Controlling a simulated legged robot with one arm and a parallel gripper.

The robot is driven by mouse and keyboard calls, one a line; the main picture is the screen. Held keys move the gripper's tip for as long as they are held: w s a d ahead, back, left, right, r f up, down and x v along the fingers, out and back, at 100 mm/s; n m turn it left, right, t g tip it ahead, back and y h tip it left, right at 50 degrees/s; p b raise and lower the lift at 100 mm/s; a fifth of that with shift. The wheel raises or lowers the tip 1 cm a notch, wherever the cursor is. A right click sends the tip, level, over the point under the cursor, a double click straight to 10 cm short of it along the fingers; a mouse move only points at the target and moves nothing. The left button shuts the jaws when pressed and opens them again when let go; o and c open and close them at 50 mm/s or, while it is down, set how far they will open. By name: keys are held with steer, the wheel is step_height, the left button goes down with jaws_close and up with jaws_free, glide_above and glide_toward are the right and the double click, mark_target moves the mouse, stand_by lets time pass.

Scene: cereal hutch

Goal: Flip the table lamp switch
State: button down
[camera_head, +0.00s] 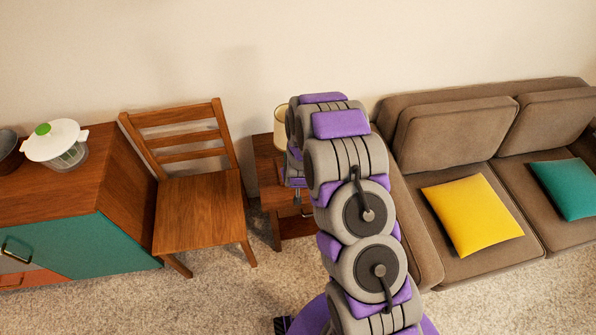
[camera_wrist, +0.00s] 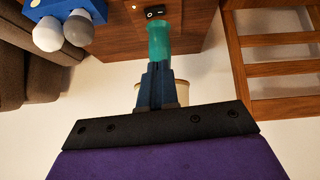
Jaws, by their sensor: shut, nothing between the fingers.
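My gripper (camera_wrist: 153,68) shows in the wrist view as two dark blue fingers, shut and empty. Just beyond its tips is a translucent teal body (camera_wrist: 158,42), which looks like the lamp's. A small black switch (camera_wrist: 155,12) with a white mark lies past it on the wooden side table (camera_wrist: 190,30). The fingers appear apart from the switch. A cream lampshade (camera_wrist: 181,93) is mostly hidden behind the fingers. In the head view the shade (camera_head: 281,127) stands left of my arm, which hides the rest of the lamp and most of the side table (camera_head: 265,165).
A wooden chair (camera_head: 200,205) stands left of the side table, and a brown sofa (camera_head: 415,235) stands right. A blue object (camera_wrist: 65,8) with white and grey round parts lies near the table's edge in the wrist view. Carpet (camera_head: 215,300) is clear in front of the chair.

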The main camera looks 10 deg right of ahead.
steer(key=shift+t+h, duration=0.4)
steer(key=shift+t, duration=0.3)
steer(key=f, duration=0.1)
steer(key=w+f, duration=0.1)
steer(key=f, duration=0.1)
steer(key=d+f, duration=0.1)
steer(key=shift+w+d+f+p, duration=0.1)
steer(key=shift+w+f+p, duration=0.2)
steer(key=shift+p, duration=0.1)
steer(key=shift+d, duration=0.2)
steer(key=b+x, duration=0.1)
steer(key=x, duration=0.3)
steer(key=s+f+b+x, duration=0.1)
steer(key=x, duration=0.3)
steer(key=b+x, duration=0.1)
steer(key=x, duration=0.2)
steer(key=shift+w+f, duration=0.15)
steer(key=shift+f, duration=0.3)
steer(key=shift+d+f, duration=0.15)
steer(key=shift+f, duration=0.6)
